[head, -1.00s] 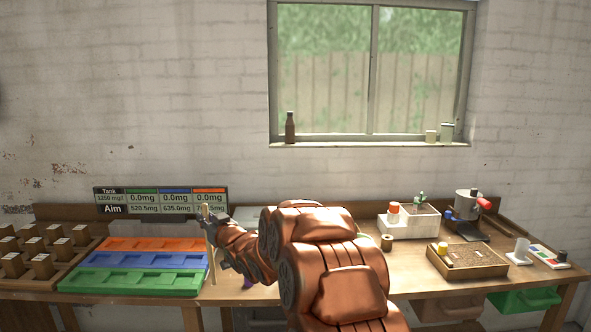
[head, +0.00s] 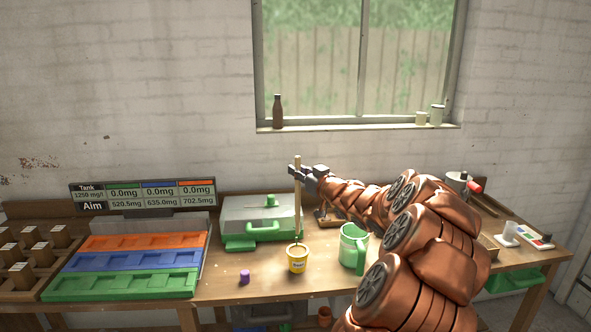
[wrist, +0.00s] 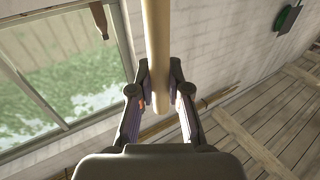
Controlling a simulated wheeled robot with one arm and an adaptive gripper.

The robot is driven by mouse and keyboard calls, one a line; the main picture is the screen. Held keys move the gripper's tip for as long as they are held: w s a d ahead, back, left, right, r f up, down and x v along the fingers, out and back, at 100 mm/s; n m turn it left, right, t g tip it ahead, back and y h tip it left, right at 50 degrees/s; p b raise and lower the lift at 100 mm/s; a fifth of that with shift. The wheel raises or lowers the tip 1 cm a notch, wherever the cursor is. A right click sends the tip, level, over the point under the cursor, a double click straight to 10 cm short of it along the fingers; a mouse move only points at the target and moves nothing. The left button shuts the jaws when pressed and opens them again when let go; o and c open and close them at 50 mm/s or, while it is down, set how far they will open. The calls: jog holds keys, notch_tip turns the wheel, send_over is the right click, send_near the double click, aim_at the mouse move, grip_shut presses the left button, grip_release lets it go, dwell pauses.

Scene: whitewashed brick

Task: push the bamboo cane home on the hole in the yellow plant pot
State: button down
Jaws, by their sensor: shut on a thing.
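The bamboo cane (head: 298,213) is a thin tan rod standing about upright in the head view. My gripper (head: 297,172) is shut on it near its top end. The cane also fills the upper middle of the wrist view (wrist: 156,45), between the two fingers (wrist: 160,95). The yellow plant pot (head: 297,265) stands on the bench directly below the cane in the head view. The cane's lower end shows at or just above the pot's dark top. I cannot tell whether it touches or lines up with the hole, which is too small to make out.
A green mug (head: 353,250) stands right of the pot, and a small purple cylinder (head: 244,277) lies to its left. A grey and green box (head: 243,216) sits behind. Orange, blue and green trays (head: 125,286) fill the left. Bare bench lies in front of the pot.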

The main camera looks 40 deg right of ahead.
dwell(0.3)
jog(key=b, duration=0.3)
send_over(299, 208)
jog(key=shift+w+d+f, duration=0.1)
jog(key=shift+w+f, duration=0.05)
jog(key=shift+f, duration=1.25)
jog(key=shift+w+f, duration=0.15)
jog(key=shift+f, duration=1.25)
jog(key=shift+f+b, duration=1.95)
jog(key=shift+f, duration=1.2)
jog(key=c, duration=1.1)
grip_release()
jog(key=shift+o, duration=0.2)
jog(key=s+a, duration=0.1)
jog(key=s, duration=1.1)
jog(key=shift+a+f, duration=0.25)
jog(key=shift+f, duration=0.05)
